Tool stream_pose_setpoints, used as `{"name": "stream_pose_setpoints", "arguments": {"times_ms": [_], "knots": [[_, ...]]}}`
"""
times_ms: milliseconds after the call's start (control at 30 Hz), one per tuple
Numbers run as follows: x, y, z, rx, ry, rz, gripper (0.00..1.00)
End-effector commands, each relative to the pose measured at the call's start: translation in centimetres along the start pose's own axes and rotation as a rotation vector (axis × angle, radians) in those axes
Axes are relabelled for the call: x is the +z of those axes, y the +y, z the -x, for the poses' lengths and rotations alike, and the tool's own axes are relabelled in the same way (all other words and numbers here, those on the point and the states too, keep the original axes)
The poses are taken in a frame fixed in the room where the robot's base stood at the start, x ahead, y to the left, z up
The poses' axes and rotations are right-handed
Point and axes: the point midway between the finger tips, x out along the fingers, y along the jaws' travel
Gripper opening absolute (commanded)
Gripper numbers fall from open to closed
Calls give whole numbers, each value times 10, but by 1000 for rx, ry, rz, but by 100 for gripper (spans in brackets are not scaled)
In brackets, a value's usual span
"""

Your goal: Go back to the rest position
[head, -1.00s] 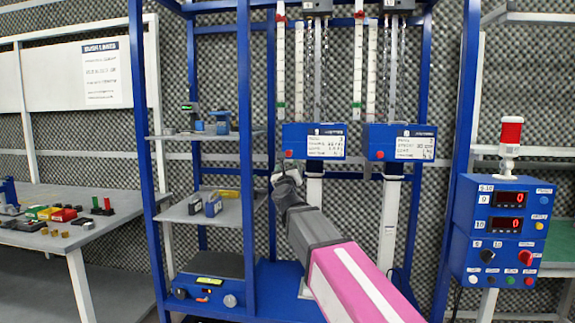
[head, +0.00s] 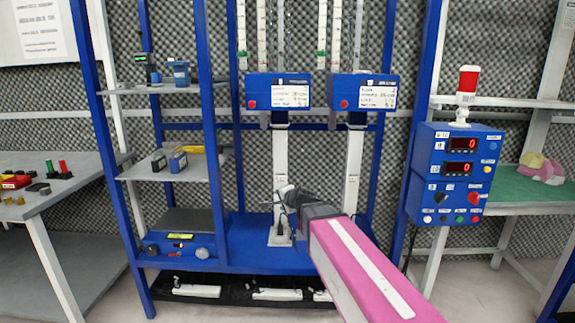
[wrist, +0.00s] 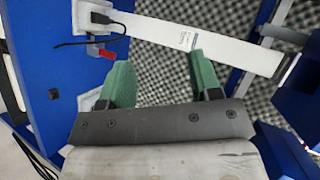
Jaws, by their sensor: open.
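My gripper (head: 290,193) is at the end of my pink and grey arm, in the middle of the head view, in front of the blue rack's lower part. In the wrist view my gripper (wrist: 155,85) shows two green fingers spread apart with nothing between them. Behind the fingers is a white upright post (wrist: 190,40) with a small label and a black cable at its foot. In the head view this looks like the left of two white posts (head: 281,165), rising from the blue base. I cannot tell the exact gap between fingers and post.
The blue rack (head: 222,150) carries shelves with small devices and two blue boxes (head: 277,92). A blue control box (head: 455,175) with a red lamp stands right. A grey table (head: 60,180) with small parts is left. A pink soft thing (head: 541,168) lies on the green-topped table.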

Motion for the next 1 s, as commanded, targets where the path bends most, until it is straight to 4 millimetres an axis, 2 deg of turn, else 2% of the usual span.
{"name": "stream_pose_setpoints", "arguments": {"times_ms": [33,167,300,400,500,600,700,1000], "knots": [[-4,36,5,87,-23,84,58],[-13,118,22,309,-120,307,58],[-22,203,54,538,-268,513,58],[-26,256,84,684,-395,631,58],[-29,297,112,798,-519,716,58],[-31,324,134,874,-617,767,58],[-32,338,147,915,-678,794,58],[-32,342,152,929,-700,805,58]]}}
